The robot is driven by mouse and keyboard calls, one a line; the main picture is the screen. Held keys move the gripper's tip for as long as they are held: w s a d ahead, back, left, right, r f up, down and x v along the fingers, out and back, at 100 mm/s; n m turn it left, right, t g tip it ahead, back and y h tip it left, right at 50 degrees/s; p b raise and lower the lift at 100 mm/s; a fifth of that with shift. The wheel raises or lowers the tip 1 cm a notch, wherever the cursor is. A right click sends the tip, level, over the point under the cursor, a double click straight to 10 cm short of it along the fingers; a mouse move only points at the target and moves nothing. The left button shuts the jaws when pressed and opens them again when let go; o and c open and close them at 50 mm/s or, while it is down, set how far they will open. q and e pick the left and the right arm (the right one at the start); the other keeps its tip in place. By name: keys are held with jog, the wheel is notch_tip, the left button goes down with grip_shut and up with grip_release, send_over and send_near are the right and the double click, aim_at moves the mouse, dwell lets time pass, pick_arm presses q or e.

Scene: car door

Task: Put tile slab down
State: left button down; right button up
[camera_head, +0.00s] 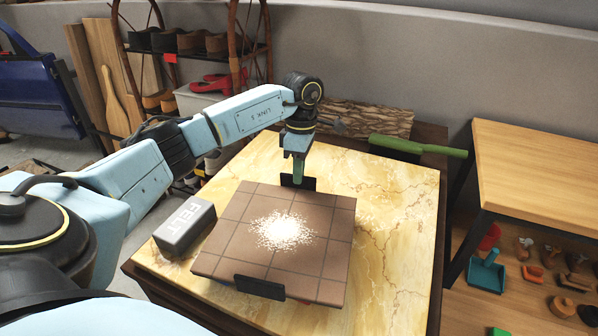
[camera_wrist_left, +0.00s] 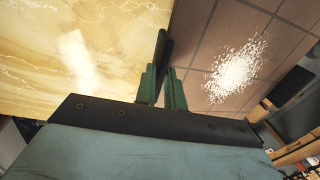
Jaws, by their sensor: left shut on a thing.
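The tile slab (camera_head: 240,230) is a brown square of tiles with a pale speckled patch in its middle and black handles on its far and near edges. It is over the middle of the marble-topped table (camera_head: 395,200); I cannot tell whether it touches the top. My left gripper (camera_head: 297,178) points down at the slab's far edge, shut on the far black handle. In the left wrist view its green fingers (camera_wrist_left: 162,85) pinch that handle (camera_wrist_left: 165,48), with the slab (camera_wrist_left: 205,45) to the right. The near handle (camera_head: 258,288) is free. My right gripper is out of view.
A grey felt block (camera_head: 185,228) stands close to the slab's left side. A green-handled tool (camera_head: 430,148) and a rough log (camera_head: 370,118) lie at the table's back. A wooden bench (camera_head: 540,170) stands at right. The tabletop right of the slab is clear.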

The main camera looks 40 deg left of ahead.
pick_arm(q)
jog(key=c, duration=1.5)
grip_release()
jog(key=shift+r, duration=0.15)
jog(key=shift+r, duration=0.35)
notch_tip(320, 180, up, 11)
jog(key=w+p, duration=0.1)
jog(key=p, duration=0.2)
jog(key=shift+w+a, duration=0.25)
jog(key=shift+a, duration=0.15)
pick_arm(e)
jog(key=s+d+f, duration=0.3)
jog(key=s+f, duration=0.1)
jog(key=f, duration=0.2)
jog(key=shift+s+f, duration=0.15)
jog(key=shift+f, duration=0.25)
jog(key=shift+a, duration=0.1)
